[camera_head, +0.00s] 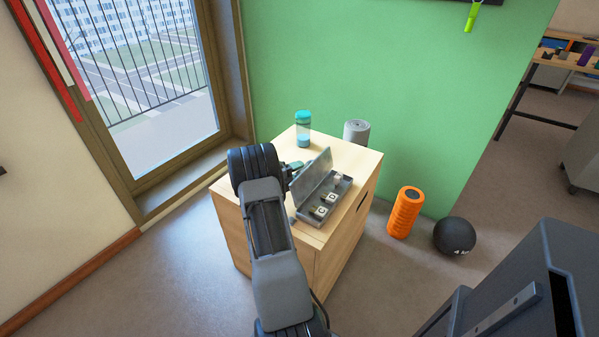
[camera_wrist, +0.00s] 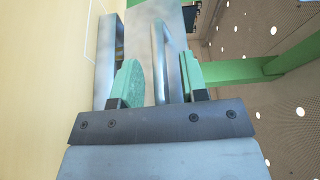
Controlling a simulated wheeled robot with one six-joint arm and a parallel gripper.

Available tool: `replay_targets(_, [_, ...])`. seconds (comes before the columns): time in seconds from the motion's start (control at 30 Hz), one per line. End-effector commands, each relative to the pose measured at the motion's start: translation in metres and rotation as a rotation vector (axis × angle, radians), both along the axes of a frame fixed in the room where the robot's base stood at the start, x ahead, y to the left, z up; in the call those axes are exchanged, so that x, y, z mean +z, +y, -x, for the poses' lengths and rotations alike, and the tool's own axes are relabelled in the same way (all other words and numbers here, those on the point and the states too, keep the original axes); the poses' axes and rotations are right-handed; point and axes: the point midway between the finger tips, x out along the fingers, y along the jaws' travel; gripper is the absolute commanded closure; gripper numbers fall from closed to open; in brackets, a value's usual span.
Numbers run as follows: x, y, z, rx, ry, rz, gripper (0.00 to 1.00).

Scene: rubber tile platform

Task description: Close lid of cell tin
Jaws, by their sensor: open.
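The cell tin (camera_head: 335,203) is a grey metal box on top of a wooden cabinet, with several small white-and-dark items inside. Its lid (camera_head: 314,184) stands raised and tilted along the left long side. My gripper (camera_head: 292,168) is at the far left end of the lid, partly hidden by my arm. In the wrist view my gripper (camera_wrist: 158,76) is open, with green finger pads.
The wooden cabinet (camera_head: 336,245) carries a blue bottle (camera_head: 303,130) at the back left and a grey roll (camera_head: 356,132) shows at its far edge. An orange foam roller (camera_head: 405,212) and a black ball (camera_head: 455,236) are on the floor to the right.

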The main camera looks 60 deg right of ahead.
Motion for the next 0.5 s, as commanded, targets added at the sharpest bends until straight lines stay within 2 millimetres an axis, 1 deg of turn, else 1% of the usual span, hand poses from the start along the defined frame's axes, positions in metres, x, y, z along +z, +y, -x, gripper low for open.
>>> replay_targets(0.13, [0.0,-0.0052,0.0022,0.001,0.001,0.0,0.6])
replay_targets(0.4, [0.0001,-0.006,0.0027,0.001,0.001,0.0,0.6])
replay_targets(0.43, [0.0001,-0.0059,0.0026,0.001,0.001,0.0,0.61])
replay_targets(0.5, [0.0001,-0.0059,0.0026,0.001,0.001,0.0,0.68])
